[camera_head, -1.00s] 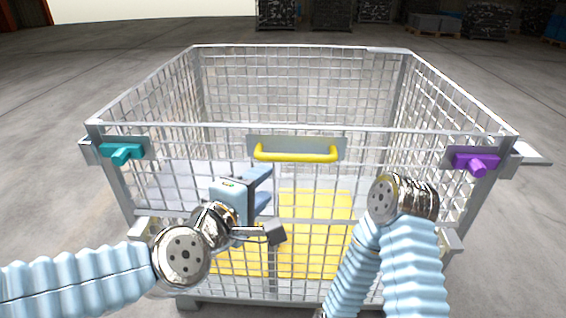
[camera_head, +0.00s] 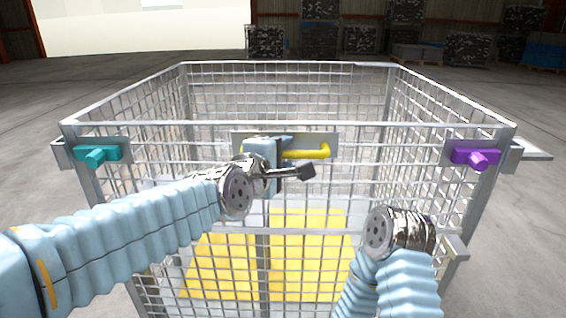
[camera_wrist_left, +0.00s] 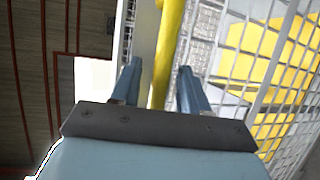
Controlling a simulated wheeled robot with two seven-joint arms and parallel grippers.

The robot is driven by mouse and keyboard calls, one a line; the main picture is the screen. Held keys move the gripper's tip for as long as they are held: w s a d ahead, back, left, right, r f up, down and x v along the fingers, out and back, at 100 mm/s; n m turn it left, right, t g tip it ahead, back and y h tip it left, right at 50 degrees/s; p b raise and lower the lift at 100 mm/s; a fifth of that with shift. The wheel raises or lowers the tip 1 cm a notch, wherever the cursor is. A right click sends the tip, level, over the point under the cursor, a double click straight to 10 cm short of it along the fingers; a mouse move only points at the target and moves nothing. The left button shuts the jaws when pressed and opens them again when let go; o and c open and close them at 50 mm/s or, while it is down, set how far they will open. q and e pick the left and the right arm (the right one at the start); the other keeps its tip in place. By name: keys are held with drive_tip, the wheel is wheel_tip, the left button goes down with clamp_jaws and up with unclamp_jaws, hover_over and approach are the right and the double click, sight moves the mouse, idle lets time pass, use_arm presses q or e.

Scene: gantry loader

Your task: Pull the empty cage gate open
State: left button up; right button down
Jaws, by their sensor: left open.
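The grey wire-mesh cage stands in front of me. Its front gate (camera_head: 330,190) is upright between the corner posts and carries a yellow bar handle (camera_head: 312,153) at its top middle. The cage holds no goods. My left gripper (camera_head: 284,150) is open at the handle's left part and hides some of it. In the left wrist view, the yellow handle (camera_wrist_left: 168,45) runs between the two open fingers (camera_wrist_left: 160,78); I cannot tell whether they touch it. A teal latch (camera_head: 98,153) sits at the gate's left end and a purple latch (camera_head: 475,157) at its right. My right gripper is not visible.
A yellow panel (camera_head: 320,262) shows low inside the cage through the mesh. My right arm is folded close before the gate's right half. Stacked dark loads (camera_head: 362,40) stand far behind. The concrete floor is clear on both sides of the cage.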

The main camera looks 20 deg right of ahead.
use_arm(q)
drive_tip(key=shift+w+d, duration=0.15)
drive_tip(key=shift+w, duration=0.05)
clamp_jaws()
drive_tip(key=shift+f, duration=0.1)
